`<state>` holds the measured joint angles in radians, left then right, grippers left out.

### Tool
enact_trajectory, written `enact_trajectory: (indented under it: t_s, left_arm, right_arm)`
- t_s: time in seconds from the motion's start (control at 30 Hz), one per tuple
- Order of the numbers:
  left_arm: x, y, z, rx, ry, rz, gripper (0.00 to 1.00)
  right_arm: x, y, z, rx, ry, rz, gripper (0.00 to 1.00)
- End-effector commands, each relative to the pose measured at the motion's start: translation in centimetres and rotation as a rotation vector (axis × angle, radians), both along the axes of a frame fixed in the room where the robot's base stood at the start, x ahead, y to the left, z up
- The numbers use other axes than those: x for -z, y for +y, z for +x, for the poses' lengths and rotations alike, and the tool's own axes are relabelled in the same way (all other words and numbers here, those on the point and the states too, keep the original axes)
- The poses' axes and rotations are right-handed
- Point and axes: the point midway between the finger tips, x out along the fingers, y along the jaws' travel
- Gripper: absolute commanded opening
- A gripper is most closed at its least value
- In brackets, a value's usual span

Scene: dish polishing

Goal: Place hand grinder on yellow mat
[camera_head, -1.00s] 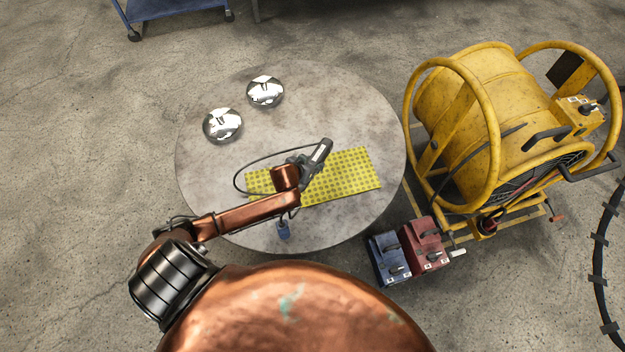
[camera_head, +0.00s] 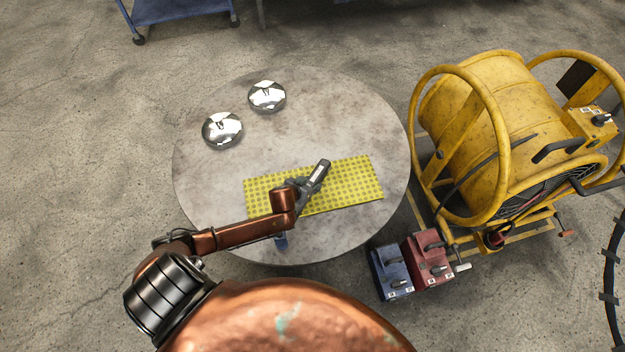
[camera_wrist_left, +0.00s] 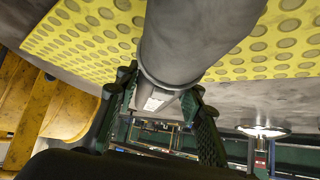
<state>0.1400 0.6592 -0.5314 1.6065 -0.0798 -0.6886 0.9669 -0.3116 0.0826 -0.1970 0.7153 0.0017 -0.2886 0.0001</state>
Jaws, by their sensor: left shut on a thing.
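The yellow mat (camera_head: 350,186) with round dots lies on the round grey table. The hand grinder (camera_head: 318,172) is a dark, elongated tool with a lighter grey body, over the middle of the mat. My left gripper (camera_head: 302,188) is shut on the grinder. In the left wrist view, the grinder's grey cylindrical body (camera_wrist_left: 195,35) sits between the fingers (camera_wrist_left: 160,105), with the mat (camera_wrist_left: 85,40) close behind it. I cannot tell whether the grinder touches the mat. My right gripper is not in view.
Two shiny dishes (camera_head: 222,130) (camera_head: 267,96) rest on the table's back left. A yellow drum machine (camera_head: 490,115) and blue and red boxes (camera_head: 428,256) stand right of the table (camera_head: 340,110).

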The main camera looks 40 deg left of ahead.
Motion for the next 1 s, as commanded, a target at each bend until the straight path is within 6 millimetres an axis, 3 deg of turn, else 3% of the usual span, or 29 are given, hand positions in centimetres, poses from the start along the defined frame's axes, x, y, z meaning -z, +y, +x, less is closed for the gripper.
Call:
enact_trajectory:
  t_s: [0.57,0.6,0.83,1.0]
  left_arm:
    - [0.4,-0.1,0.5,0.004,-0.013,0.000,0.00]
    - [0.9,-0.1,0.1,0.001,-0.002,-0.001,0.37]
    - [0.9,-0.1,0.1,0.001,-0.002,-0.001,0.53]
    - [0.9,0.0,0.1,0.001,-0.002,-0.001,0.53]
  right_arm:
    - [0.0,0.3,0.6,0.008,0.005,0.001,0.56]
    - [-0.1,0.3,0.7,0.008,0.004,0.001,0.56]
    - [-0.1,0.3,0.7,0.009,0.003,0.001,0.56]
    - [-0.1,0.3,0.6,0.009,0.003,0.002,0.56]
